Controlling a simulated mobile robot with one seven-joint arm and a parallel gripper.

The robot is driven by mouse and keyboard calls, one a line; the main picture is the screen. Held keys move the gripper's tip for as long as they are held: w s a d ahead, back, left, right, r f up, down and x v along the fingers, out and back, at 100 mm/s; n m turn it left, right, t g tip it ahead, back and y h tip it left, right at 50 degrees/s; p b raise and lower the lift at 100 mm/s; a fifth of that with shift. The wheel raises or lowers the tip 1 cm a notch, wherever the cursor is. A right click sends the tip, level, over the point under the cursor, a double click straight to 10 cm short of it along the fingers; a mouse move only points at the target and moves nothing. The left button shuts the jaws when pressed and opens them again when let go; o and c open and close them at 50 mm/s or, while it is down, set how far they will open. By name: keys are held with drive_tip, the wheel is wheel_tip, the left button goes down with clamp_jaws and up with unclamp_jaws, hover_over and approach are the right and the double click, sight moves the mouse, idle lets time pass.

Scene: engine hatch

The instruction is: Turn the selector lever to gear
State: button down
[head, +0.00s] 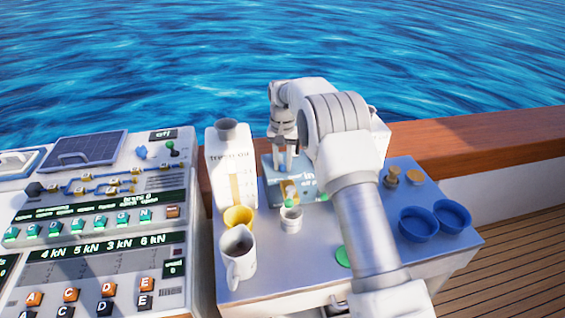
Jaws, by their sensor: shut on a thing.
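My gripper (283,163) points down at the top of a blue box (306,180) with white lettering, on the grey worktop. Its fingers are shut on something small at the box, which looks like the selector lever. The fingers hide most of it, so its shape and direction cannot be made out. The word "gear" cannot be read anywhere. The box's lettering is partly hidden by my arm.
A white bottle (222,170) stands left of the box. A yellow cup (238,217), a white jug (239,262) and a small pale cup (291,219) stand in front. Blue bowls (419,224) are at right. A control panel (105,215) lies left, with a green-knobbed lever (172,148).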

sight(294, 165)
drive_tip(key=shift+d+n, duration=0.1)
drive_tip(key=shift+n, duration=0.2)
drive_tip(key=n+p, duration=0.1)
drive_tip(key=d+n, duration=0.1)
drive_tip(key=n, duration=0.1)
drive_tip(key=shift+w+d+r+p, duration=0.1)
drive_tip(key=shift+w+d+p, duration=0.2)
drive_tip(key=shift+w+p, duration=0.05)
drive_tip(key=shift+w+d+n+p, duration=0.25)
drive_tip(key=shift+w+n, duration=0.05)
drive_tip(key=shift+n, duration=0.6)
drive_tip(key=shift+w+d+n+p, duration=0.25)
drive_tip(key=shift+d+n+p, duration=0.05)
drive_tip(key=shift+n, duration=0.6)
drive_tip(key=shift+w+d+n+p, duration=0.25)
drive_tip(key=shift+w+n, duration=0.05)
drive_tip(key=shift+n, duration=0.6)
drive_tip(key=c, duration=0.6)
unclamp_jaws()
wheel_tip(294, 165, up, 17)
drive_tip(key=p, duration=0.1)
drive_tip(key=shift+r+p, duration=0.15)
drive_tip(key=shift+p, duration=0.2)
